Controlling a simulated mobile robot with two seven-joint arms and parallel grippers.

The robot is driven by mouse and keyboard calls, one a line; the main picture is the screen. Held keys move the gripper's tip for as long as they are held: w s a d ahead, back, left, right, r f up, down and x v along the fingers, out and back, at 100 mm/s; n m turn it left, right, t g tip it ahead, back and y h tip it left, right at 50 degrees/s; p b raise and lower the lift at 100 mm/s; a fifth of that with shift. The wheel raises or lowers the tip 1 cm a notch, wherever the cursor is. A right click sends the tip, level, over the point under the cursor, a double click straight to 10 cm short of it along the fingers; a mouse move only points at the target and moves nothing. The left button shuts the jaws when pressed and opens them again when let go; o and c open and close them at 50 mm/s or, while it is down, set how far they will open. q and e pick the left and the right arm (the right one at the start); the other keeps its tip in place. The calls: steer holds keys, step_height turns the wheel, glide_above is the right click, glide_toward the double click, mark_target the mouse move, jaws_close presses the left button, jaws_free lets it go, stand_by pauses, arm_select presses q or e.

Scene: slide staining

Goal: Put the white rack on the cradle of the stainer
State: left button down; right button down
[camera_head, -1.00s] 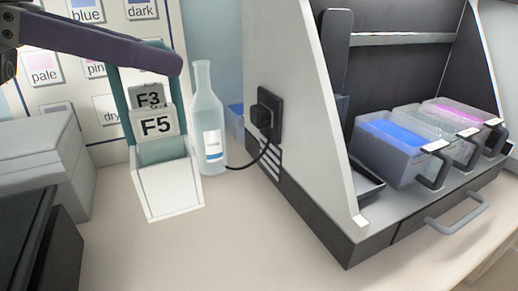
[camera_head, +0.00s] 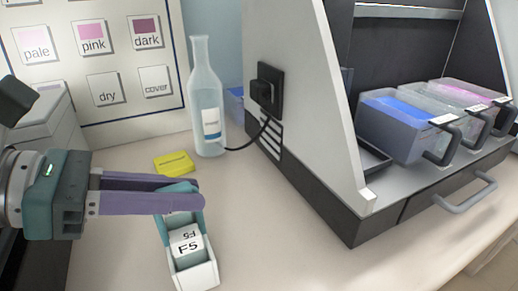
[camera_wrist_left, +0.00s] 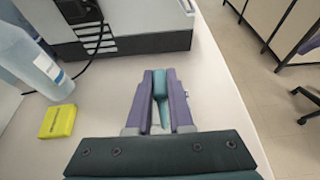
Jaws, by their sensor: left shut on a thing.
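The white rack (camera_head: 205,277) has a teal handle and holds labelled slides, the front one reading F5 (camera_head: 187,246). It is near the bottom centre-left of the head view. My left gripper (camera_head: 197,194) is shut on the teal handle, which shows between the purple fingers in the wrist view (camera_wrist_left: 160,86). I cannot tell whether the rack's bottom touches the table. The stainer (camera_head: 305,100) stands to the right of the rack with its front open. I cannot make out its cradle. My right gripper is not in view.
A clear bottle (camera_head: 207,100) and a yellow block (camera_head: 174,163) stand behind the rack. A black cable runs from the stainer's side socket. Blue (camera_head: 394,125), clear and pink baths with handles sit in the stainer. Bare table (camera_head: 270,235) lies between rack and stainer.

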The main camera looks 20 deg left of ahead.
arm_select(q)
steer(key=shift+f, duration=0.2)
steer(key=c, duration=0.8)
jaws_free()
steer(key=shift+r, duration=0.1)
